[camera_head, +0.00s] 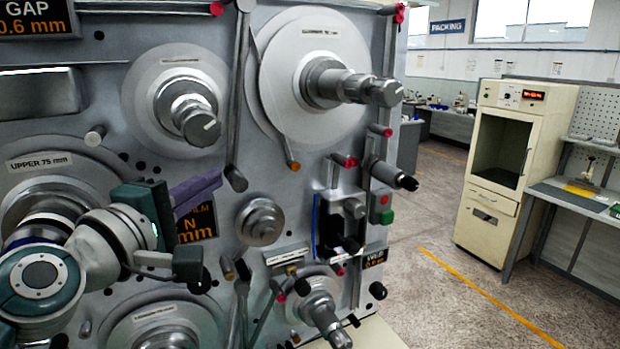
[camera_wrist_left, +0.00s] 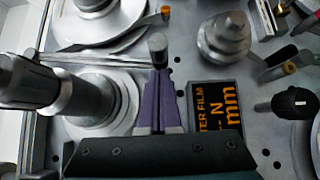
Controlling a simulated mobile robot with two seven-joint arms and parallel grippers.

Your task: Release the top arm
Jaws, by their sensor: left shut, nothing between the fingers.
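A long metal arm (camera_head: 239,95) hangs down the machine face between the two upper spindles and ends in a dark cylindrical knob (camera_head: 236,179). A second thin arm beside it ends in an orange tip (camera_head: 292,165). My left gripper (camera_head: 219,178), with purple fingers, is shut and empty, its tips just left of the dark knob. In the left wrist view the closed fingers (camera_wrist_left: 158,72) point at the knob (camera_wrist_left: 157,45), which stands right beyond the tips. Whether they touch cannot be told. My right gripper is in neither view.
A left upper spindle (camera_head: 190,112) and a right one with a large disc (camera_head: 335,80) stick out from the machine. A film sign (camera_head: 197,223) and a small knob (camera_head: 261,221) are below. A cream cabinet (camera_head: 497,210) stands right, beyond open floor.

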